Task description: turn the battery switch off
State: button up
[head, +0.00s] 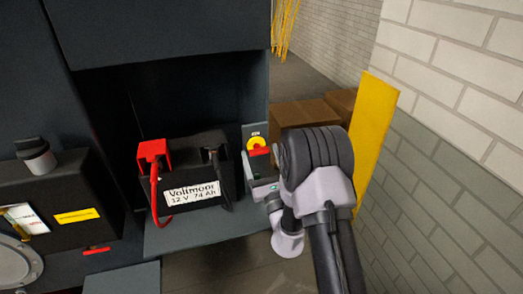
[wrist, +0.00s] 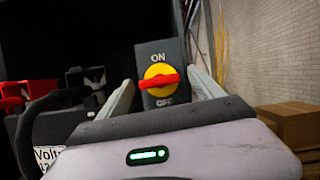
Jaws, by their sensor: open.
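The battery switch (wrist: 160,79) has a red handle on a yellow disc, on a grey plate marked ON above and OFF below. Its handle lies roughly level across the disc in the wrist view. The switch also shows in the head view (head: 257,144), right of the battery. My gripper (wrist: 162,85) is open and empty, its fingers pointing toward the switch, one on each side of it in the wrist view. I cannot tell how far the fingertips are from the handle. In the head view my wrist hides most of the gripper.
The Voltmoor battery (head: 190,178) stands left of the switch, with a red clamp and cable (head: 154,160) and a black one (head: 217,165). Cardboard boxes (head: 300,112) and a yellow panel (head: 374,125) stand to the right, before a brick wall (head: 450,60).

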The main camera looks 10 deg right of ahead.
jog(key=shift+s, duration=0.1)
jog(key=shift+a, duration=0.1)
jog(key=shift+c, duration=0.8)
jog(key=c, duration=1.1)
jog(key=shift+c, duration=0.6)
jog(key=shift+r+m+p, duration=0.15)
jog(key=shift+m+p, duration=0.25)
jog(key=shift+m, duration=0.2)
jog(key=shift+h, duration=0.4)
jog(key=o, duration=1.4)
jog(key=shift+f, duration=0.2)
